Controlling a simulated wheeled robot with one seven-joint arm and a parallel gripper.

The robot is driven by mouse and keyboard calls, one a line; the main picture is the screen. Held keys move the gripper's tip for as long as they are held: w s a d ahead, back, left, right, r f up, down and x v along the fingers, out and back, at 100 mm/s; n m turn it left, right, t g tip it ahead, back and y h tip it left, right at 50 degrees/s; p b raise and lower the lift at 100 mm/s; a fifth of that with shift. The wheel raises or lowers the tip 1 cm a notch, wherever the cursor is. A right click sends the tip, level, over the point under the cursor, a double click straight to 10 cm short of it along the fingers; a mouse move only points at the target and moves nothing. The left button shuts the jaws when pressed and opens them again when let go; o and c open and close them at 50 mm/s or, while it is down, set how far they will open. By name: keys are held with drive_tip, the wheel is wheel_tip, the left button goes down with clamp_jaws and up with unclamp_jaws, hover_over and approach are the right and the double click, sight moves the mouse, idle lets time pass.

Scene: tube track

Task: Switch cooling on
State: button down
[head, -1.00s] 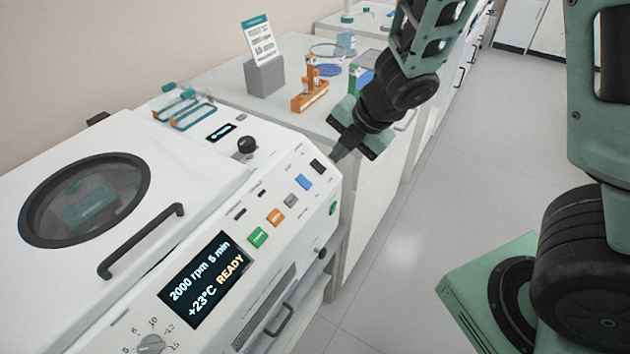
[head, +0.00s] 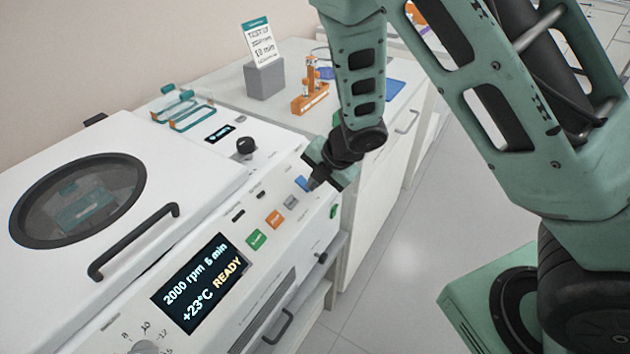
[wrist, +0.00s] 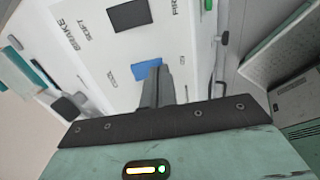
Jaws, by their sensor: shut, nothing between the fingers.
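The white centrifuge (head: 195,175) stands at the left with its lid closed. Its display (head: 201,283) reads 2000 rpm, 5 min, +23°C, READY. A row of coloured buttons runs along its sloped panel, with the blue button (head: 302,183) towards the far end. My gripper (head: 313,184) is shut and empty, its tips at the blue button. In the wrist view the closed fingers (wrist: 156,72) overlap the right part of the blue button (wrist: 146,69). I cannot tell whether they touch it or whether it is pressed.
A grey button (head: 291,202), an orange button (head: 274,219) and a green button (head: 256,239) lie nearby along the panel. A black knob (head: 246,146) stands behind. The bench beyond holds an orange tube rack (head: 311,98) and a sign holder (head: 265,80).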

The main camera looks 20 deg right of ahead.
drive_tip(key=shift+f, duration=0.25)
drive_tip(key=shift+r, duration=0.2)
drive_tip(key=shift+r+p, duration=0.65)
